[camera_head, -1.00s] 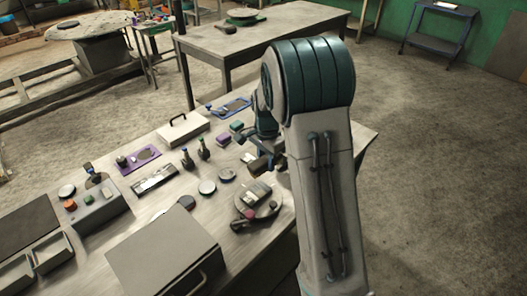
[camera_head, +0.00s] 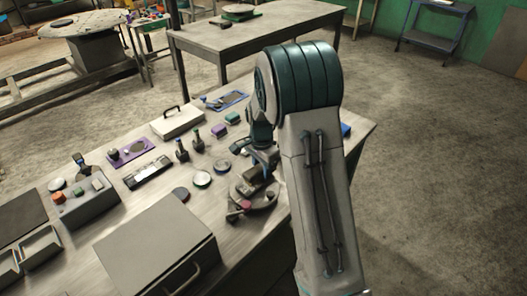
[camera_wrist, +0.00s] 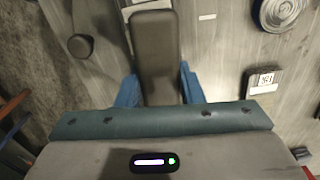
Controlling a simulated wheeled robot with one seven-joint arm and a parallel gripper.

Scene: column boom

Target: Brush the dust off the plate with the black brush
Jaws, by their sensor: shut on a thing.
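My gripper (camera_wrist: 156,88) is shut on a long dark block, which looks like the black brush (camera_wrist: 154,45), between its blue fingers in the wrist view. Its bristles are not visible. In the head view my gripper (camera_head: 263,160) is low over the right part of the bench, beside a round grey tray (camera_head: 268,203). I cannot tell whether the brush touches anything. A purple plate (camera_head: 122,158) with a grey patch lies at the left, and a blue plate (camera_head: 241,95) with a grey patch lies farther back. I cannot tell which plate the task means.
Round tins (camera_head: 202,179), two dark bottles (camera_head: 197,143), a green block (camera_head: 232,117) and a purple block (camera_head: 218,130) stand near. A large grey box (camera_head: 155,250) fills the front. A white case (camera_head: 177,122) stands behind. My arm hides part of the bench's right side.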

